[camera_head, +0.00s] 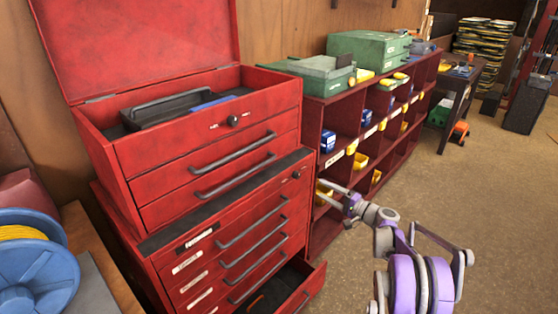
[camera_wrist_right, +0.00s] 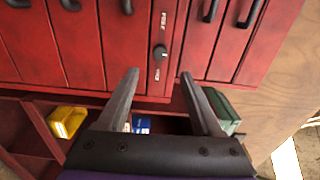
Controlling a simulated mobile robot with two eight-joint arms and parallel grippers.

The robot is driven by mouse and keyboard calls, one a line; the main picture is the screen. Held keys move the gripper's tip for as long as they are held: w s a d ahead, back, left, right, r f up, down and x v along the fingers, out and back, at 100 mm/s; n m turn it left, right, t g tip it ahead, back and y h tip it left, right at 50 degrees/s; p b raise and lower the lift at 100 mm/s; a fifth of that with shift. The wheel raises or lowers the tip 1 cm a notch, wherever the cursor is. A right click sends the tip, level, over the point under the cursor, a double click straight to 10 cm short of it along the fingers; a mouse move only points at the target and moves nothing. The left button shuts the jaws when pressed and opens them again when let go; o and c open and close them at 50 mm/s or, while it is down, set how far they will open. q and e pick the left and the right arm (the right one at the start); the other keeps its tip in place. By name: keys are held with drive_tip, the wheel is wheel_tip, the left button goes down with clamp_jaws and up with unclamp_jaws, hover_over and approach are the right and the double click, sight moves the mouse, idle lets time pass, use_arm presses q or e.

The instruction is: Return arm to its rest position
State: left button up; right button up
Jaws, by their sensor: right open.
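My right arm (camera_head: 408,280), purple and grey, is raised at the lower right of the head view. Its gripper (camera_head: 321,190) points left toward the red tool chest (camera_head: 205,150), in front of the low shelf. In the right wrist view the gripper (camera_wrist_right: 159,74) has its two grey fingers spread apart with nothing between them. The chest front with a dark round lock (camera_wrist_right: 160,53) shows beyond the fingertips. I cannot tell the exact gap to the chest. My left gripper is not in view.
The chest's lid is up and its bottom drawer (camera_head: 283,290) is pulled out. A dark red cubby shelf (camera_head: 318,125) with coloured bins stands behind my gripper, green cases (camera_head: 365,47) on top. A blue reel (camera_head: 35,270) sits at lower left. Brown floor (camera_head: 480,190) at right is clear.

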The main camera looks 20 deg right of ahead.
drive_tip(key=s+a+r+n+g+p, duration=0.2)
drive_tip(key=s+a+g, duration=0.15)
drive_tip(key=a, duration=0.55)
drive_tip(key=s+a+r+n+g+p, duration=0.1)
drive_tip(key=s+a+r+n+g, duration=0.1)
drive_tip(key=s+a, duration=0.45)
drive_tip(key=s+a+r+n+g+p, duration=0.2)
drive_tip(key=a+r+g, duration=0.1)
drive_tip(key=a, duration=0.8)
drive_tip(key=s+a+f+n+g+h+p, duration=0.1)
drive_tip(key=s+a+n+h+p, duration=0.1)
drive_tip(key=s, duration=1.1)
drive_tip(key=s+a+f+n+g+h+p, duration=0.1)
drive_tip(key=s+n+h, duration=0.4)
drive_tip(key=s, duration=0.7)
drive_tip(key=shift+s+a+g+p, duration=0.4)
drive_tip(key=shift+a+p, duration=0.2)
drive_tip(key=shift+p, duration=0.5)
drive_tip(key=shift+c, duration=0.2)
